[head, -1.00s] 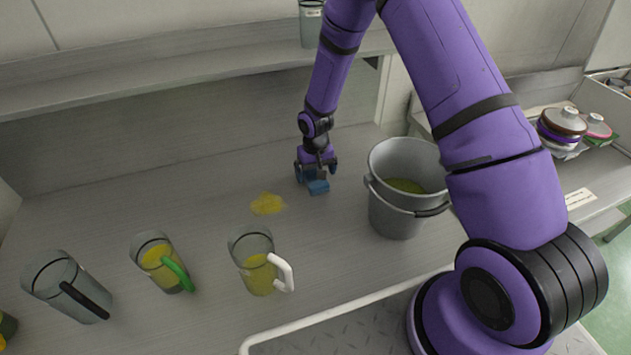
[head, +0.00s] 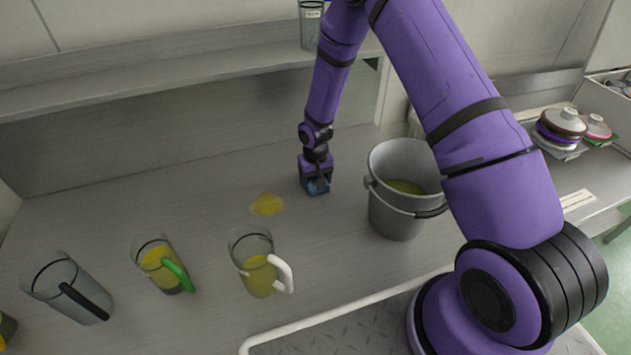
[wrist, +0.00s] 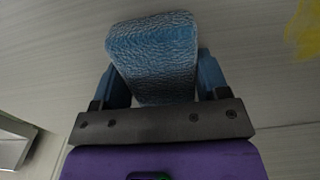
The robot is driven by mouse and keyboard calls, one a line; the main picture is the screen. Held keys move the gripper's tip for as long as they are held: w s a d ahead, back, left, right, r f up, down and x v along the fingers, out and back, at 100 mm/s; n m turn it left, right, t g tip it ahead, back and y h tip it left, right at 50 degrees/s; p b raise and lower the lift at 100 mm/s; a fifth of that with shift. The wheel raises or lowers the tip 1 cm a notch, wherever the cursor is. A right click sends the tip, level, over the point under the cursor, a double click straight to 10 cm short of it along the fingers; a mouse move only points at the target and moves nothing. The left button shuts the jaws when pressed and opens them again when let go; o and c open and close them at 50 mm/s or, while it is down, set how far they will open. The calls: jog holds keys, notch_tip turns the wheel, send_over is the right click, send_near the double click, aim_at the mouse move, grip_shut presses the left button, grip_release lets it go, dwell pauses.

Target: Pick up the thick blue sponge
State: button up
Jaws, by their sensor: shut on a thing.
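The thick blue sponge (wrist: 153,58) fills the middle of the wrist view, between the two fingers of my gripper (wrist: 160,88). The fingers are shut on its sides. In the head view, my gripper (head: 316,187) points down at the grey worktop, and only a small part of the blue sponge (head: 318,190) shows there, at or very near the surface. I cannot tell whether the sponge touches the worktop.
A yellow spill (head: 267,204) lies left of my gripper. A grey bucket (head: 392,218) stands close to its right. In front are a white-handled jug (head: 257,272), a green-handled jug (head: 158,262) and a black-handled jug (head: 66,287). A shelf (head: 180,85) runs behind.

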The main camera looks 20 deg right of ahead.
notch_tip(320, 180, up, 10)
jog(key=shift+r, duration=0.1)
dwell(0.4)
